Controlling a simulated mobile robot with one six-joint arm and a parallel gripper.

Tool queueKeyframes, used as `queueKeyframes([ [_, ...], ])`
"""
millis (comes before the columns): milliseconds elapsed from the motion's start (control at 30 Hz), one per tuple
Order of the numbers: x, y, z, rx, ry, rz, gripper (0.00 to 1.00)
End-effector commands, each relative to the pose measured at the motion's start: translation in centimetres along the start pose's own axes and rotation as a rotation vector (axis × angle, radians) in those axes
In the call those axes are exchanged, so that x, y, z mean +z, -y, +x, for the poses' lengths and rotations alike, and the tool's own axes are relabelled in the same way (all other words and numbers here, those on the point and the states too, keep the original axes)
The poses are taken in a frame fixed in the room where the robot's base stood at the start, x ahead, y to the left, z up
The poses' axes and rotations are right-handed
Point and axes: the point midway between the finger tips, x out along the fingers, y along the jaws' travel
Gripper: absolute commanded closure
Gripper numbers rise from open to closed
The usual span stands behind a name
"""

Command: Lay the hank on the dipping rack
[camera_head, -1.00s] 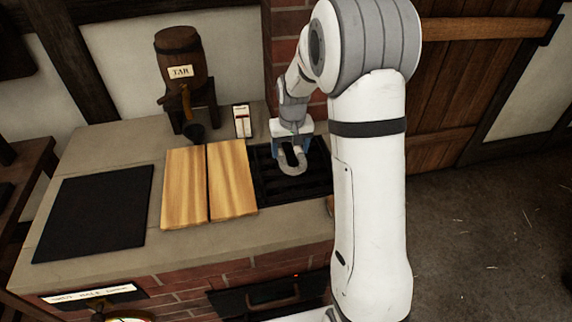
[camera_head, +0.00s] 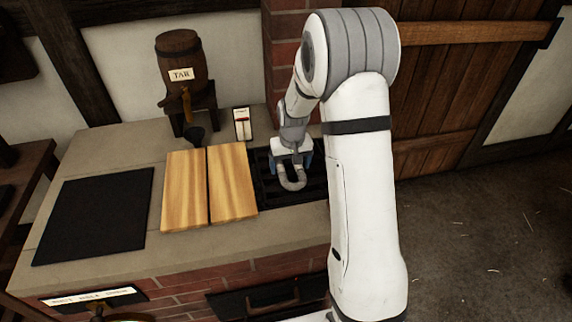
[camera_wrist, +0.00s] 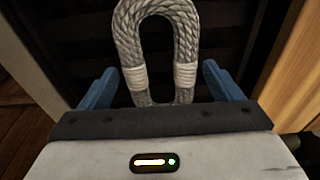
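The hank (camera_head: 293,182) is a loop of grey rope with pale bindings. It lies on or just over the dark slatted rack (camera_head: 266,187), set into the bench right of the wooden boards. In the wrist view the hank (camera_wrist: 127,40) shows its curved end away from me, over the dark slats (camera_wrist: 229,45). My gripper (camera_head: 290,161) is low over the rack. Its blue fingers stand wide apart in the wrist view (camera_wrist: 160,88), one on each side of the hank, with gaps between. The hank's near end is hidden by the gripper body.
Two wooden boards (camera_head: 232,182) lie left of the rack, and a black mat (camera_head: 95,215) lies farther left. A tar barrel (camera_head: 179,58) on a stand and a small switch box (camera_head: 242,124) are behind. A brick pillar (camera_head: 284,50) rises behind the rack.

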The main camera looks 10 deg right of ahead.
Motion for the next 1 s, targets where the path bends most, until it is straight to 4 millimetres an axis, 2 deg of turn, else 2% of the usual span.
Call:
queueKeyframes([
  [100,0.0,0.0,0.0,0.0,0.0,0.0,0.06],
  [300,0.0,0.0,-0.1,0.0,0.0,0.001,0.06],
  [467,-0.1,-0.1,-1.1,0.0,-0.003,0.001,0.06],
  [800,-0.1,-0.1,-8.2,0.0,-0.004,0.001,0.06],
  [1000,-0.1,-0.1,-11.3,0.0,-0.003,0.001,0.06],
])
